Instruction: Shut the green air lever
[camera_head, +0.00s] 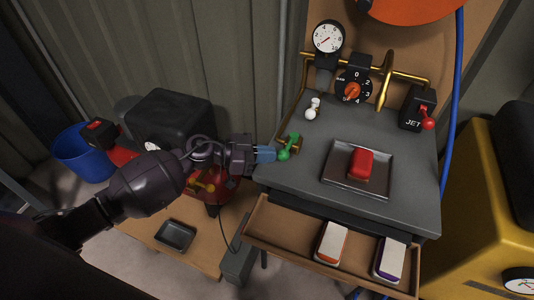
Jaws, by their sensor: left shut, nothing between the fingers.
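The green air lever (284,154) is on a brass valve (295,140) at the left edge of the grey bench top. My left gripper (272,154) comes in from the left, its blue fingertips shut with nothing between them. The fingertips are right beside the lever's left side; I cannot tell whether they touch it. My right gripper is not in view.
The grey bench top (314,181) carries a tray (330,178) with a red block (360,164). Below, an open drawer (277,222) holds two white-topped items. Gauge (327,37), dial (352,90) and JET switch (415,110) stand at the back. A yellow machine (470,190) is at right.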

